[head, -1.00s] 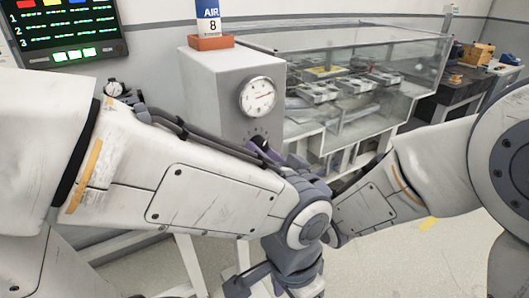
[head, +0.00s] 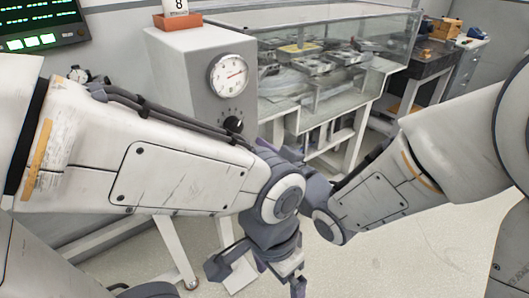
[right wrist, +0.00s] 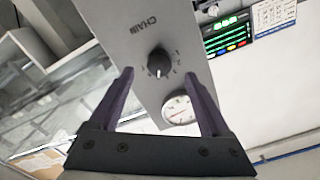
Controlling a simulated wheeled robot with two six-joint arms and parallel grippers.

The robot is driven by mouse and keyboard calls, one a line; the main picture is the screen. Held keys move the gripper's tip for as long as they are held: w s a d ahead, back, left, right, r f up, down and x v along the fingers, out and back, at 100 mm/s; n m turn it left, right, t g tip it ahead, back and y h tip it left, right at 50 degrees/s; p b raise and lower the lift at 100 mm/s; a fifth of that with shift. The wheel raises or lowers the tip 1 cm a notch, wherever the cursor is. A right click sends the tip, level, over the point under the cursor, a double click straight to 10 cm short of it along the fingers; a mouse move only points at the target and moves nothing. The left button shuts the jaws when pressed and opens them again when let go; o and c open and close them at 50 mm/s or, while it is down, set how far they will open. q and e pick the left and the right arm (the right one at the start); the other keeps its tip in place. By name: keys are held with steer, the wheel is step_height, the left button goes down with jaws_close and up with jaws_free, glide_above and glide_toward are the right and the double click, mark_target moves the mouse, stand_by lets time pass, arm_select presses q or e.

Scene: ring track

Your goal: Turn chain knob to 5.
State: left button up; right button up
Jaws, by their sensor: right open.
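The black chain knob (head: 233,124) is on the front of a grey box (head: 178,75), below a round gauge (head: 232,75). In the right wrist view the knob (right wrist: 158,62) shows upside down by the word CHAIN, its white pointer toward the gauge; the number at the pointer is unclear. My right gripper (right wrist: 159,73) is open and empty, its purple fingers framing the knob in the picture, apart from it. In the head view the right gripper (head: 270,148) is partly hidden behind my left wrist. My left gripper (head: 270,272) hangs downward, away from the box; its jaw opening is unclear.
A glass-walled case (head: 325,65) on a white frame stands right of the box. An orange tray (head: 178,20) sits on the box top. A wall screen (head: 40,25) is at upper left. My two wrists are close together; the floor at lower right is clear.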

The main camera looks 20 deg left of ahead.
steer(key=shift+b+v, duration=2.65)
steer(key=shift+b, duration=1.45)
steer(key=shift+f, duration=0.1)
steer(key=s+d+f+g+h, duration=0.2)
steer(key=d+f+h, duration=0.25)
steer(key=f, duration=0.35)
steer(key=s+d+f+g+h, duration=0.1)
steer(key=d+f+g+h, duration=0.1)
steer(key=d+f+h, duration=0.4)
steer(key=s+d+f+n+g+h, duration=0.1)
steer(key=s+d+f+g, duration=0.2)
steer(key=s, duration=0.4)
steer(key=s+d+f+n+g+h, duration=0.2)
steer(key=s+f+g, duration=0.15)
steer(key=s, duration=0.35)
step_height(320, 180, up, 31)
steer(key=p, duration=3)
steer(key=shift+g, duration=0.25)
